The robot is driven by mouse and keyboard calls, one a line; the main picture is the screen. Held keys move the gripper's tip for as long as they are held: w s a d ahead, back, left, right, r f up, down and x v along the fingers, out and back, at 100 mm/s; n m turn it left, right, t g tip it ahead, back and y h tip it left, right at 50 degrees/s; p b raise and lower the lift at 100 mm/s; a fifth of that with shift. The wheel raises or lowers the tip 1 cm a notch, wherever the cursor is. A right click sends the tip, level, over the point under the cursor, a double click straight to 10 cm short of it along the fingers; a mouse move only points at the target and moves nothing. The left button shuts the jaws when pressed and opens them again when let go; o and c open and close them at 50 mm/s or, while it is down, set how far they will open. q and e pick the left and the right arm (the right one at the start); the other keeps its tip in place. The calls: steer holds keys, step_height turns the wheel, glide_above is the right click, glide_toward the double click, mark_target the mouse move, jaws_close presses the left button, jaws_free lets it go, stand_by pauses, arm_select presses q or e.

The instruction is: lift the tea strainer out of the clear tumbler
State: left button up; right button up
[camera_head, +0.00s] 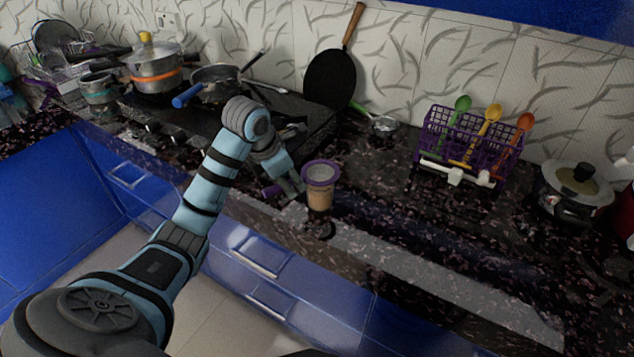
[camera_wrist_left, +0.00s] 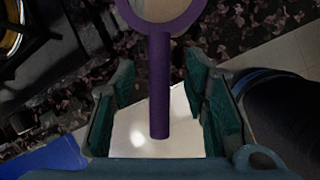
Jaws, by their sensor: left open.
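The tea strainer (camera_head: 321,172) has a purple ring and handle and sits on top of the clear tumbler (camera_head: 319,199), which holds something brownish. Its handle sticks out to the left, partly hidden by my gripper. My left gripper (camera_head: 296,187) is at the handle, just left of the tumbler. In the left wrist view the strainer's purple handle (camera_wrist_left: 159,90) runs between the two open fingers of the left gripper (camera_wrist_left: 158,78), with a gap on both sides. The ring is at the top of that view, partly cut off. My right gripper is not in view.
The tumbler stands near the front edge of the dark speckled counter (camera_head: 400,215). Behind are a stove with a blue-handled pan (camera_head: 213,82) and a leaning black pan (camera_head: 331,78). A purple basket with spoons (camera_head: 469,138) and a lidded pot (camera_head: 575,190) stand right. Counter between is mostly clear.

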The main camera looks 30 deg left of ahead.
arm_select(q)
steer(key=x, duration=0.2)
steer(key=shift+w+f, duration=0.15)
steer(key=shift+f, duration=0.15)
jaws_close()
step_height(320, 180, up, 9)
steer(key=shift+r+p, duration=0.15)
steer(key=shift+p, duration=1.1)
step_height(320, 180, up, 11)
steer(key=p, duration=1.1)
steer(key=shift+f, duration=0.25)
